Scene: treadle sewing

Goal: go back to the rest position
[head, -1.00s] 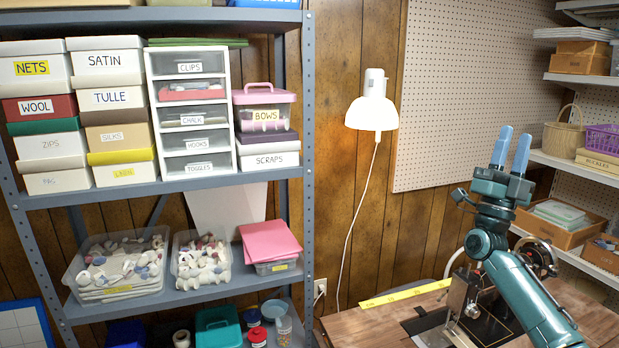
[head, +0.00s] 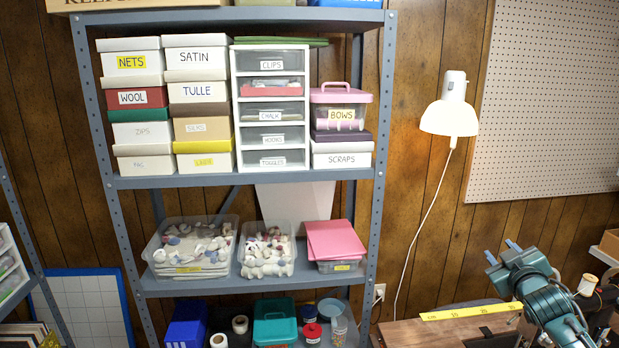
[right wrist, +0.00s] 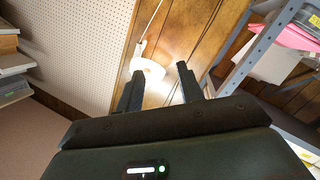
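My right gripper (head: 502,250) shows at the lower right of the head view, above the wooden sewing table (head: 400,335). Its two blue fingertips are apart. In the right wrist view the fingers of the right gripper (right wrist: 160,72) are spread, with nothing between them but the lamp and wall in the background. My left gripper is in neither view.
A grey metal shelf unit (head: 240,182) with labelled boxes fills the middle. A white lamp (head: 449,117) hangs by the wood wall right of it. A yellow ruler (head: 470,312) lies on the table. A pegboard (head: 550,110) is at the right.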

